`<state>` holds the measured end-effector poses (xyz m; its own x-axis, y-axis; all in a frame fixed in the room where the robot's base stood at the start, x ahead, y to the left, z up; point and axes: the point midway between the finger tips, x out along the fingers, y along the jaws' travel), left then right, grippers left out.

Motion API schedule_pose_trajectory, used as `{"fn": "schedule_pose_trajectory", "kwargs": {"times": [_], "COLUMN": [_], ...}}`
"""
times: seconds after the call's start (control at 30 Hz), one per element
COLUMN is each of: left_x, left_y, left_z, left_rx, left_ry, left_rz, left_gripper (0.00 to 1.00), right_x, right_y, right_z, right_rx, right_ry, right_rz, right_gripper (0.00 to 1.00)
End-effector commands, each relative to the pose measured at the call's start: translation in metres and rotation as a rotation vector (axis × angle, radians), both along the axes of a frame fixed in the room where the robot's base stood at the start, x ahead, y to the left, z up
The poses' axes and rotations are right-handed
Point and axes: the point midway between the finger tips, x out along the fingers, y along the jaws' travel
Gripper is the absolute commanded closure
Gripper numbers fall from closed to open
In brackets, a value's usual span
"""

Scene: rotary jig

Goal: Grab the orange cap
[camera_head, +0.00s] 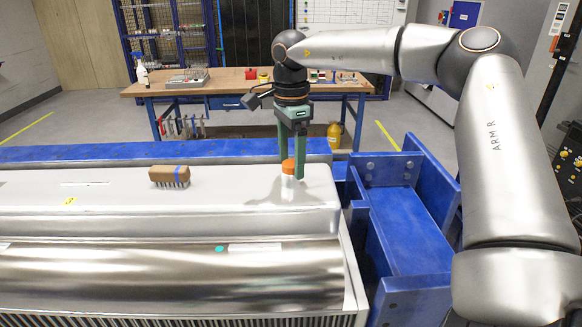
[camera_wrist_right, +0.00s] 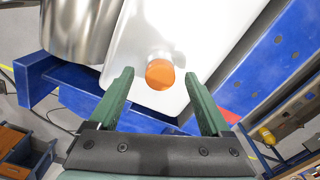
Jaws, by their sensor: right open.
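The orange cap (camera_head: 288,166) tops a small white bottle (camera_head: 287,185) standing upright on the light grey top of the machine, near its right end. In the right wrist view the orange cap (camera_wrist_right: 160,74) is seen from above, ahead of and between the two fingertips. My right gripper (camera_head: 291,172) is open, pointing down, with its green fingers at the cap in the head view. In the right wrist view my right gripper (camera_wrist_right: 158,86) has its fingers spread on either side of the cap, with no contact visible. My left gripper is not in view.
A brown brush (camera_head: 169,176) lies on the light grey machine top (camera_head: 110,205) to the left. A blue frame (camera_head: 410,215) stands at the machine's right end. A workbench (camera_head: 220,85) with small items is behind. The surface between brush and bottle is clear.

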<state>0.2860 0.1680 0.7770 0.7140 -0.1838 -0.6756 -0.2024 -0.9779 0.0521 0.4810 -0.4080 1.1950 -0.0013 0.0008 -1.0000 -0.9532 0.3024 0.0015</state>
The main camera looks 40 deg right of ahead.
Motion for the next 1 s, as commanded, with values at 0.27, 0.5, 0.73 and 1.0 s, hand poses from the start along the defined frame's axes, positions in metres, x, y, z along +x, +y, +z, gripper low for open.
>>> {"fn": "schedule_pose_trajectory", "kwargs": {"times": [0.27, 0.5, 0.73, 1.0], "left_x": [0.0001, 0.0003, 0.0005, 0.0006], "left_y": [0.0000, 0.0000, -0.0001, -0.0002], "left_z": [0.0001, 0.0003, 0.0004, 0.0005], "left_rx": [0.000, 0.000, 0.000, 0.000], "left_ry": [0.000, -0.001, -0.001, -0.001], "left_rz": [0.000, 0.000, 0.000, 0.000], "left_gripper": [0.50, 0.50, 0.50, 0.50], "right_x": [0.0001, 0.0001, 0.0002, 0.0002], "right_y": [0.0000, 0.0000, -0.0001, -0.0001], "right_z": [-0.0021, -0.0018, -0.0017, -0.0016], "right_rx": [0.000, 0.000, 0.000, 0.000], "right_ry": [0.000, -0.001, -0.001, -0.001], "right_rz": [0.000, 0.000, 0.000, 0.000], "right_gripper": [0.22, 0.49, 0.74, 1.00]}}
